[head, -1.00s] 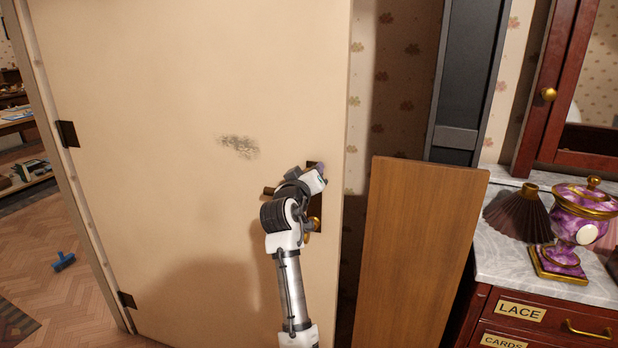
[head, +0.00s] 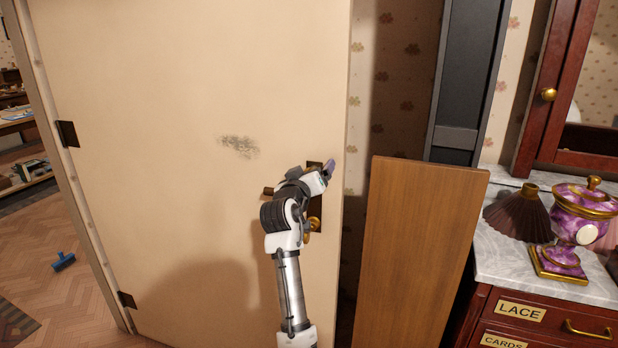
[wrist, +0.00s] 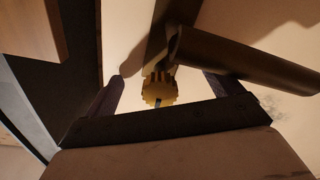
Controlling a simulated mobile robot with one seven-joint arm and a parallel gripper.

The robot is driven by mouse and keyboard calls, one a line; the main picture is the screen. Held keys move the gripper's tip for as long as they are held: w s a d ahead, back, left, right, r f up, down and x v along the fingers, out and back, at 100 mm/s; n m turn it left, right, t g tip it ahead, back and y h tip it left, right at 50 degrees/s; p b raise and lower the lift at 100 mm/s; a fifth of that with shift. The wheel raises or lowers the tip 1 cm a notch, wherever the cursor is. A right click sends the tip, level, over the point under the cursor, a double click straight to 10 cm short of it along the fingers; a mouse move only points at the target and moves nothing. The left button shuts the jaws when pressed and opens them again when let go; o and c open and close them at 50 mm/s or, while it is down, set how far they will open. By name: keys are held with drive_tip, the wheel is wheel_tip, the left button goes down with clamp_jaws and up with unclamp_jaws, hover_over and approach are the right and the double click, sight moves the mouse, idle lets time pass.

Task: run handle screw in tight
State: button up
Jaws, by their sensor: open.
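The handle screw is a gold knurled head with a dark slot (wrist: 159,92), seen in the wrist view beside the root of the dark lever handle (wrist: 245,62). It sits between the fingers of my gripper (wrist: 162,78), which are spread with space on both sides. Contact is not visible. In the head view my gripper (head: 322,176) is at the door's dark handle plate (head: 314,165) and hides the screw. The lever's tip (head: 268,191) shows left of my wrist. A round brass piece (head: 315,224) shows below. How deep the screw sits cannot be told.
The cream door (head: 200,90) carries a grey smudge. A wooden board (head: 420,250) stands close to its right. A marble-topped dresser (head: 500,265) holds a purple and gold urn (head: 580,215) and a brown pleated shade (head: 518,212). Open floor lies at left.

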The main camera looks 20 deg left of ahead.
drive_tip(key=s, duration=0.7)
drive_tip(key=shift+d, duration=0.2)
idle(0.4)
